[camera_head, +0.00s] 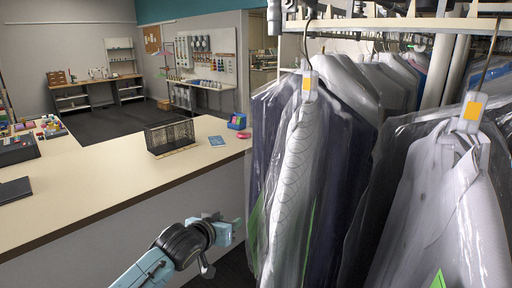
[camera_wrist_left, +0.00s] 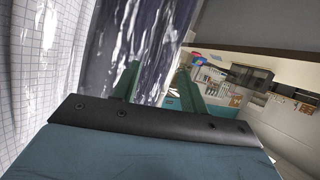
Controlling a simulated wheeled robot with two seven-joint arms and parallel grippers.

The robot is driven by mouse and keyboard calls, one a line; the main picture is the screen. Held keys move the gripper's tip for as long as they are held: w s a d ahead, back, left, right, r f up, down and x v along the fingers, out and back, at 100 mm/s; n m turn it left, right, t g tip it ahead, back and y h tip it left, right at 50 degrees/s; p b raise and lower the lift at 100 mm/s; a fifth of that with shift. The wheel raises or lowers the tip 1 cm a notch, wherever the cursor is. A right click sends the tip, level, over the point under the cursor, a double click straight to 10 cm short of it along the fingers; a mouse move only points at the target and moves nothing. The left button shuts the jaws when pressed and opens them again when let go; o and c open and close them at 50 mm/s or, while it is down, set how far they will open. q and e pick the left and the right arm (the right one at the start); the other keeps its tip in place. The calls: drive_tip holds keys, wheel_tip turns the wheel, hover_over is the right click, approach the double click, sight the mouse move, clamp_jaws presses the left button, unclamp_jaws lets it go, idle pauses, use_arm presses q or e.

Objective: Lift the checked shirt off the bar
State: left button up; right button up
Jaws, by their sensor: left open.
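The checked shirt (camera_head: 295,185) hangs in clear plastic from a hook on the bar (camera_head: 400,24). A white and orange tag (camera_head: 309,86) sits at its neck. In the left wrist view its checked cloth (camera_wrist_left: 38,70) fills the left edge. My left gripper (camera_head: 236,226) is low, left of the shirt's lower part, and apart from it. In the left wrist view its two fingers (camera_wrist_left: 158,88) are spread, with dark plastic-covered cloth behind and nothing held between them. My right gripper is not in view.
More bagged garments hang close by, including a white shirt (camera_head: 445,205) at the right and dark ones behind. Dark floor shows between counter and garments.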

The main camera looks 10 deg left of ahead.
use_arm(q)
drive_tip(key=s+d+r+m+t+h+p, duration=0.1)
drive_tip(key=d+r, duration=0.1)
drive_tip(key=r, duration=0.6)
drive_tip(key=s+d+r+h, duration=0.1)
drive_tip(key=d+r, duration=0.1)
drive_tip(key=r, duration=0.6)
drive_tip(key=s+d+r+m+t+h+p, duration=0.15)
drive_tip(key=s+r, duration=0.25)
drive_tip(key=r, duration=0.4)
drive_tip(key=s+d+r+m+g+h+p, duration=0.1)
drive_tip(key=s+d+r, duration=0.2)
drive_tip(key=s+r, duration=0.35)
drive_tip(key=m+h+p, duration=0.2)
approach(307, 83)
drive_tip(key=shift+x, duration=5.7)
drive_tip(key=shift+c, duration=0.4)
clamp_jaws()
